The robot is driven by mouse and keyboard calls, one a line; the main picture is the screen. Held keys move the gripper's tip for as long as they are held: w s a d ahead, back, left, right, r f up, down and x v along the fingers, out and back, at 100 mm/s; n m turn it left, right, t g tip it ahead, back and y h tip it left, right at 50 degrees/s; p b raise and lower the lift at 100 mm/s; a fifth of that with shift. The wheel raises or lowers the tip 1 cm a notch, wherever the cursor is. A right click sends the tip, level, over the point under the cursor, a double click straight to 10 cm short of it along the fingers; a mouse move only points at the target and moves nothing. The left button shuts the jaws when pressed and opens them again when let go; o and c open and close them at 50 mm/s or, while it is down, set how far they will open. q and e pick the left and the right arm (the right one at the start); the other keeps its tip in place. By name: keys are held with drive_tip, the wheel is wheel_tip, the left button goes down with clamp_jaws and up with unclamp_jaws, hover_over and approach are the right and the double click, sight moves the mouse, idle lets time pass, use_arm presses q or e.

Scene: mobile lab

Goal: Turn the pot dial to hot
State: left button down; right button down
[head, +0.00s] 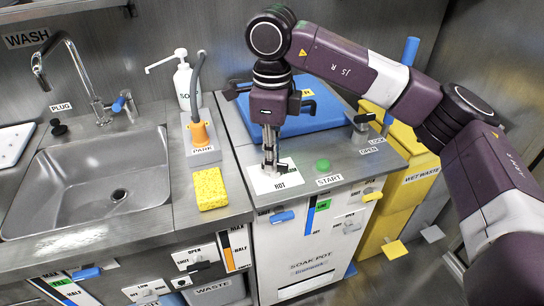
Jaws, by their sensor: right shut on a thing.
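The soak pot cabinet (298,243) stands right of the sink, with a steel top and a blue lid (325,108) at the back. On its top is a white dial plate (262,186) with a label reading HOT at its front right. My right gripper (271,165) points straight down over this plate and is shut on the pot dial (270,171). The fingers cover most of the dial, so its pointer direction cannot be told. My left gripper is not in view.
A green START button (323,165) sits just right of the dial plate. A latch (361,121) marked LOCK and OPEN is behind it. A yellow sponge (210,188), an orange-based sprayer (200,133) and a sink (90,180) are left. Yellow wet waste bins (405,192) stand right.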

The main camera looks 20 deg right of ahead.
drive_tip(key=m, duration=0.5)
drive_tip(key=shift+w+d+r+m, duration=0.1)
drive_tip(key=shift+w+d+m, duration=0.05)
drive_tip(key=shift+m, duration=0.15)
drive_tip(key=m, duration=0.4)
drive_tip(key=shift+d+p, duration=0.1)
drive_tip(key=shift+p, duration=0.2)
drive_tip(key=shift+m, duration=0.8)
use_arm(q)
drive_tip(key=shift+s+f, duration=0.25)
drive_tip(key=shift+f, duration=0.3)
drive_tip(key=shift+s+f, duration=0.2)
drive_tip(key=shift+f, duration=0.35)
use_arm(e)
drive_tip(key=shift+m, duration=0.3)
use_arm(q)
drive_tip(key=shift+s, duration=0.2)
use_arm(e)
drive_tip(key=shift+w, duration=0.1)
drive_tip(key=c, duration=2)
unclamp_jaws()
drive_tip(key=shift+o, duration=0.2)
